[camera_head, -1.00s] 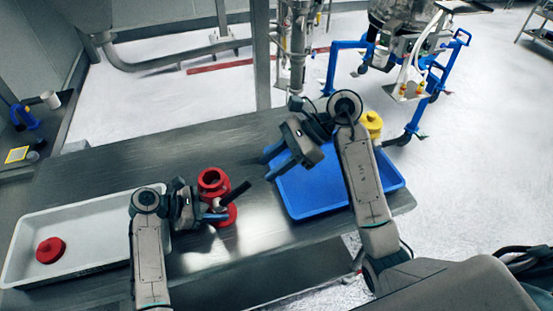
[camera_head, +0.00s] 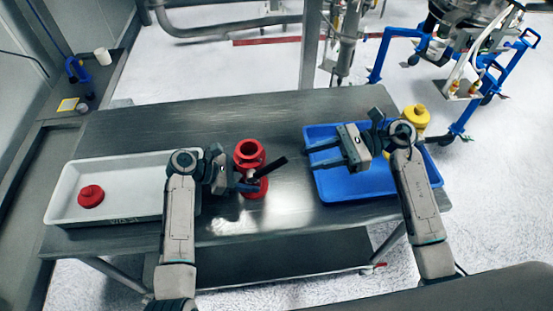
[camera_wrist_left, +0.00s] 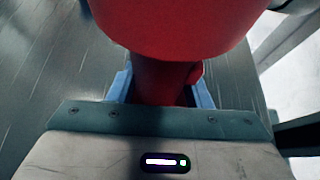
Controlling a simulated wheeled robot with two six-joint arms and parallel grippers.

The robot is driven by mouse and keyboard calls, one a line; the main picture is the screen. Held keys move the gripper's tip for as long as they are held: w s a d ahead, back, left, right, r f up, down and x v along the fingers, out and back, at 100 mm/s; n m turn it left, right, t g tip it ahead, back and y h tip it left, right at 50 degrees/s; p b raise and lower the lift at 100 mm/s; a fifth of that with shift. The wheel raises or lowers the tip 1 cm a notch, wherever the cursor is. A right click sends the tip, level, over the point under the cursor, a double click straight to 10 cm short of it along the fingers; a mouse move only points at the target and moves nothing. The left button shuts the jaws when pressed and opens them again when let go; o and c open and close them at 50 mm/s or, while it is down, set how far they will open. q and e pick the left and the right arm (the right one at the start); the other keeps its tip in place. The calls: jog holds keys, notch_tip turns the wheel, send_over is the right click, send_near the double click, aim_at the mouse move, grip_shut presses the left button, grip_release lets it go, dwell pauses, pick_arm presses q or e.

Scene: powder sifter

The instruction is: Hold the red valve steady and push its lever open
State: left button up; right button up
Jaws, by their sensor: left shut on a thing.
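The red valve (camera_head: 249,153) stands upright on the metal table, between the white tray and the blue tray. Its black lever (camera_head: 272,166) sticks out to the right and slants upward. My left gripper (camera_head: 250,186) is shut on the valve's narrower middle from the left. In the left wrist view the blue fingers (camera_wrist_left: 160,88) sit on both sides of the red body (camera_wrist_left: 165,25), below its wide flange. My right gripper (camera_head: 325,154) is over the left part of the blue tray, right of the lever and apart from it. Its fingers point left with a gap between them.
The white tray (camera_head: 130,213) on the left holds a red cap (camera_head: 91,196). The blue tray (camera_head: 345,194) lies on the right, with a yellow part (camera_head: 415,119) at its far right corner. The table (camera_head: 225,112) is clear behind the valve.

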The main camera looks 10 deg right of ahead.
aim_at(274, 163)
jog(key=shift+m+t+y, duration=0.4)
jog(key=shift+y, duration=0.4)
jog(key=a, duration=0.3)
jog(key=a+f, duration=0.1)
jog(key=a, duration=0.6)
jog(key=shift+w+a+f, duration=0.15)
jog(key=shift+w+a, duration=0.05)
jog(key=shift+a, duration=0.1)
grip_shut()
